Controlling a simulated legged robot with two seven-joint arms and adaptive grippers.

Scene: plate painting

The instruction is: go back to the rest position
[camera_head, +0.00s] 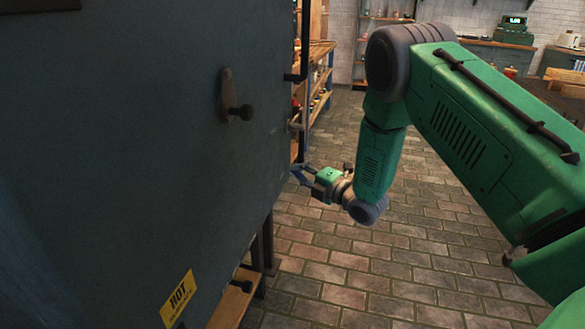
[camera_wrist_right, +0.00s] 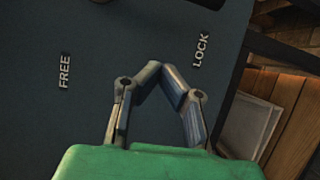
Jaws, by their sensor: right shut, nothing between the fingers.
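My right gripper (camera_head: 297,174) is at the right edge of a large dark metal door in the head view, at the end of my green right arm. In the right wrist view, the right gripper (camera_wrist_right: 161,68) has its fingertips together with nothing between them. Behind the fingers is the dark panel (camera_wrist_right: 100,40) with the words FREE and LOCK. I cannot tell whether the fingertips touch the panel. My left gripper is in neither view.
The dark door (camera_head: 130,130) fills the left side, with a small lever (camera_head: 229,95) and a yellow HOT label (camera_head: 177,299). A blue-framed shelf (camera_head: 318,88) stands behind it. Brick floor (camera_head: 420,270) is open below my arm. A counter with a green scale (camera_head: 514,31) is far back.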

